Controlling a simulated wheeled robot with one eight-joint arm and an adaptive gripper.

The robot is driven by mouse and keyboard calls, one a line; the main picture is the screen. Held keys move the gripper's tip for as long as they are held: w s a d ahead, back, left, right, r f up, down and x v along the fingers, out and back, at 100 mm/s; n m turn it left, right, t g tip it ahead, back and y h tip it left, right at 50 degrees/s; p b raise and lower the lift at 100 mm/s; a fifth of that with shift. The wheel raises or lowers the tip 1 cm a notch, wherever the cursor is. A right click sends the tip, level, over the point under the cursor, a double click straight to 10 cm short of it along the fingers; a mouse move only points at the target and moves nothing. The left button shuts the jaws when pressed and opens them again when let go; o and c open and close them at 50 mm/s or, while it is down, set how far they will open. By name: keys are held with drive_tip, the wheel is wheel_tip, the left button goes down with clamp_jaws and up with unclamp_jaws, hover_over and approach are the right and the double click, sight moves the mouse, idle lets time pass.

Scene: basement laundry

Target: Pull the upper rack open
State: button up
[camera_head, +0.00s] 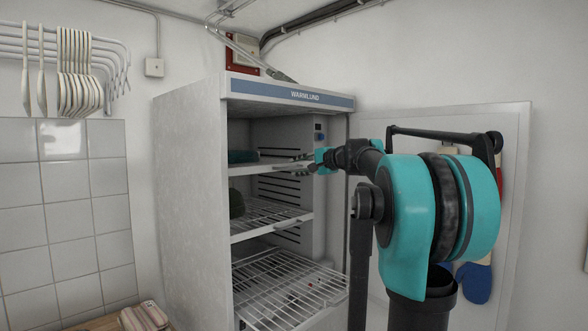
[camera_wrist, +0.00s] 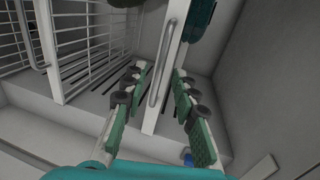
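A tall white cabinet (camera_head: 190,190) stands open with several racks inside. The upper rack (camera_head: 265,168) has a pale front bar with a handle. In the wrist view, that front bar with its grey handle (camera_wrist: 164,62) runs upright between my two fingers. My gripper (camera_head: 304,163) is at the right part of the upper rack's front. In the wrist view my gripper (camera_wrist: 160,76) is open, with one finger on each side of the handle and visible space around it. I cannot tell whether either finger touches. A dark green item (camera_head: 243,156) lies on the upper rack.
The middle rack (camera_head: 262,226) is below, with a dark item (camera_head: 237,204) on it. The wire lower rack (camera_head: 290,290) reaches farther forward. A white panel (camera_head: 510,190) with hanging mitts (camera_head: 473,283) is behind my arm. Striped cloth (camera_head: 143,317) lies at lower left.

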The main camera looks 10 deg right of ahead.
drive_tip(key=shift+x, duration=1.1)
clamp_jaws()
